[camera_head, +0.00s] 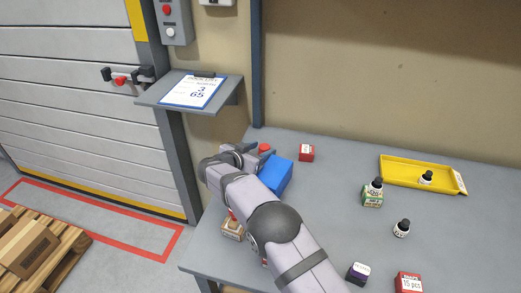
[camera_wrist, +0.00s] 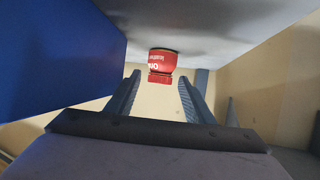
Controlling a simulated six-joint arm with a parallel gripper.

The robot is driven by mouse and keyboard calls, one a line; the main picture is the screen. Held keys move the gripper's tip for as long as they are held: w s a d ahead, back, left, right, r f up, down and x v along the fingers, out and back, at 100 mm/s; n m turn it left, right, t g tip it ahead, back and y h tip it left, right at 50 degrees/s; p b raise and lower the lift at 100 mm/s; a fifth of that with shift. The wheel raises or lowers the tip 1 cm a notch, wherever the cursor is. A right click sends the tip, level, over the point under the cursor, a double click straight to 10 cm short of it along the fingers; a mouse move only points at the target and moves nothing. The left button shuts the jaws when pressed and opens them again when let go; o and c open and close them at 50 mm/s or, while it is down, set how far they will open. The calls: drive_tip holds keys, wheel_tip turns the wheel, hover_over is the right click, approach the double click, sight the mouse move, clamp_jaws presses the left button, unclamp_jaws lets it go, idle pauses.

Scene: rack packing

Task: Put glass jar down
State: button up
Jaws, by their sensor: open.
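A red jar with a white-lettered label and red lid (camera_wrist: 161,64) stands on the table just beyond my fingertips in the wrist view, which is upside down. I take it for the glass jar; no clear glass shows. In the head view, a small red top (camera_head: 264,147) shows beside my gripper (camera_head: 250,152), probably the same jar, mostly hidden. In the wrist view my gripper (camera_wrist: 160,82) is open, its two fingers apart, with the jar in line between them. I cannot tell whether the fingers touch it.
A blue box (camera_head: 277,175) stands close beside my gripper. A small brown box (camera_head: 232,229) is near the table's left edge. A red box (camera_head: 306,153), yellow tray (camera_head: 395,176) and several bottles and boxes stand to the right. A shelf with a clipboard (camera_head: 194,91) is behind.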

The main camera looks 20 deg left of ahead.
drive_tip(key=shift+r, duration=0.1)
drive_tip(key=shift+s+r, duration=0.1)
drive_tip(key=v, duration=1.1)
drive_tip(key=shift+s+b, duration=0.4)
drive_tip(key=shift+a+r, duration=0.1)
drive_tip(key=shift+r, duration=0.05)
